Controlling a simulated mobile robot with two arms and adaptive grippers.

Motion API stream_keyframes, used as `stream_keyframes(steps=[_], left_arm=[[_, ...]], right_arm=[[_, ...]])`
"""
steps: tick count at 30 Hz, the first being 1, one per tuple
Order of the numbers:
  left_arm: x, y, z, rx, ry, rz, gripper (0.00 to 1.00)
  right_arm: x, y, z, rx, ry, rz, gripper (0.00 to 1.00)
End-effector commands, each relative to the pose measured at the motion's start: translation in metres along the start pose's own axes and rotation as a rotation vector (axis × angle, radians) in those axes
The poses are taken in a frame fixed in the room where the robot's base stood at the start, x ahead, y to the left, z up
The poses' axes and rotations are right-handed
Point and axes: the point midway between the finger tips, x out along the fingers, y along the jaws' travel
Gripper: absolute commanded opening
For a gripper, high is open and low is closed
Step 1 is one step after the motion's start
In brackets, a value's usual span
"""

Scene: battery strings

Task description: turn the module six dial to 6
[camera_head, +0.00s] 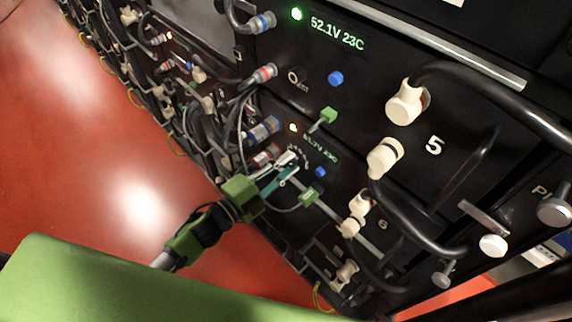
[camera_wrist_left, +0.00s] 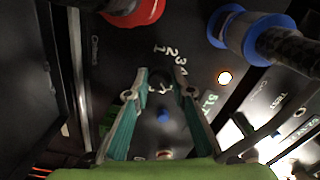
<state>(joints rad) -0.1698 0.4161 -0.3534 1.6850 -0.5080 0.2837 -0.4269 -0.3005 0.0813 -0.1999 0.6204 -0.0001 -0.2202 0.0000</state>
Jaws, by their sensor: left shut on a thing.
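Module six is the lower black panel with the white number 6 (camera_head: 383,224) in the head view. My left gripper (camera_head: 289,162) reaches it from the lower left, beside its display (camera_head: 318,153). In the left wrist view the teal-padded fingers of my left gripper (camera_wrist_left: 161,82) are shut on the small dark dial (camera_wrist_left: 160,79), one finger on each side. White numbers (camera_wrist_left: 172,56) curve around the dial; 1, 2 and 3 can be read. The dial's pointer setting cannot be made out. In the head view the fingers hide the dial. My right gripper is not in view.
A red connector (camera_wrist_left: 138,8) and a blue-collared connector (camera_wrist_left: 236,32) sit close to the dial. A blue button (camera_head: 320,172) and a green plug (camera_head: 308,196) are nearby. Module five (camera_head: 434,146) is above, with thick black cables. Red floor (camera_head: 90,150) is clear at left.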

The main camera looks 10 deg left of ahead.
Motion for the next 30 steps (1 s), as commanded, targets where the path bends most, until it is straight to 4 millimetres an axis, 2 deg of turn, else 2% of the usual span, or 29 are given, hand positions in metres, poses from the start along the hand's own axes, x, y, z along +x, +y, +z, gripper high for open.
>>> stream_keyframes(steps=[11, 12, 13, 24, 26, 30], left_arm=[[0.000, 0.001, -0.001, 0.002, 0.001, 0.001, 0.01], [0.000, 0.001, -0.001, 0.002, 0.001, 0.001, 0.32], [0.000, 0.001, -0.001, 0.002, 0.001, 0.001, 0.38], [-0.002, 0.001, 0.000, 0.002, 0.000, 0.001, 0.38], [-0.006, 0.001, 0.000, 0.001, 0.000, 0.001, 0.38], [-0.027, 0.002, 0.000, 0.002, -0.001, 0.004, 0.38]], right_arm=[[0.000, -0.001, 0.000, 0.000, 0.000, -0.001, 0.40], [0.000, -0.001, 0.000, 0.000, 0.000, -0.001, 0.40], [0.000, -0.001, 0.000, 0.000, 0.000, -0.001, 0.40], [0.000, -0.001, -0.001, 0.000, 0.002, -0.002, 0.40], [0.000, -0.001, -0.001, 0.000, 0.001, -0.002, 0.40], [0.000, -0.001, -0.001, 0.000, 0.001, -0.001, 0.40]])
